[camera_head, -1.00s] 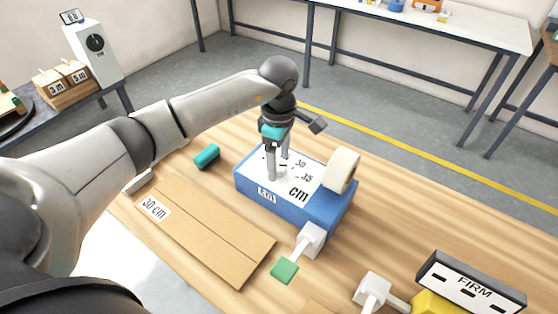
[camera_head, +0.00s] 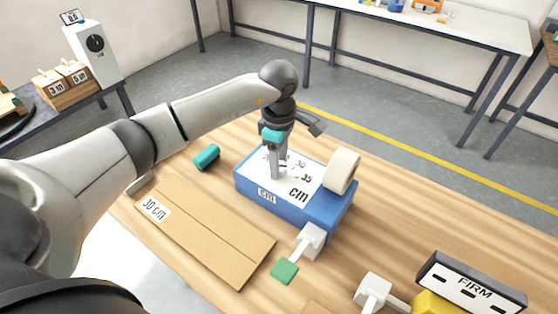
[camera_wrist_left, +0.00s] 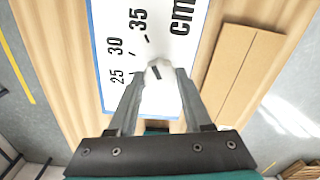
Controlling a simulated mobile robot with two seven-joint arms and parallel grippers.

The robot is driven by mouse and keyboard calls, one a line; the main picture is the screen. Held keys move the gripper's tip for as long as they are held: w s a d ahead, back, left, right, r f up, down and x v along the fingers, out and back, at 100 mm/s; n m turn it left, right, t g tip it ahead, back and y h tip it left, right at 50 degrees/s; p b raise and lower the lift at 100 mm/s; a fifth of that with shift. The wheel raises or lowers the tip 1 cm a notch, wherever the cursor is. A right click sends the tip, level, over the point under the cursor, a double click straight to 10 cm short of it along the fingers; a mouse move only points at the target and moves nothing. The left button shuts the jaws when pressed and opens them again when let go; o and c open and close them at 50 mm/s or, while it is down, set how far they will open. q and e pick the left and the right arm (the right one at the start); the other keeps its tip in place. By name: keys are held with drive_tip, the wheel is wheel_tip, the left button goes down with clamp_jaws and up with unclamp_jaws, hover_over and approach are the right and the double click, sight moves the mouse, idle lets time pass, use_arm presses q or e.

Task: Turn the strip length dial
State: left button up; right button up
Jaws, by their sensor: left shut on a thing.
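The blue strip machine (camera_head: 322,212) stands on the wooden table, with a white top plate marked 30, 35 and cm. In the left wrist view, the pale dial (camera_wrist_left: 158,70) with a dark pointer mark sits between my left fingertips, near the printed 25, 30 and 35 on the plate (camera_wrist_left: 145,65). My left gripper (camera_head: 278,174) comes down onto the plate from above and is shut on the dial. The fingers hide the dial in the head view. My right gripper is not in view.
A cardboard piece labelled 30 cm (camera_head: 205,232) lies left of the machine. A teal cylinder (camera_head: 207,156) lies behind it. A white roll (camera_head: 342,171) sits at the machine's right end, and a green tab (camera_head: 285,271) lies in front. A FIRM block (camera_head: 472,287) stands front right.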

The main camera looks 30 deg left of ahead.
use_arm(q)
clamp_jaws()
drive_tip(key=n, duration=0.5)
drive_tip(key=shift+n, duration=0.3)
drive_tip(key=n+p, duration=0.1)
drive_tip(key=n, duration=0.5)
drive_tip(key=shift+r+p, duration=0.1)
drive_tip(key=shift+p, duration=0.25)
drive_tip(key=n+p, duration=0.2)
drive_tip(key=n, duration=0.4)
drive_tip(key=shift+n, duration=0.3)
drive_tip(key=n+p, duration=0.2)
drive_tip(key=n, duration=0.3)
drive_tip(key=shift+n, duration=0.3)
drive_tip(key=shift+a, duration=0.1)
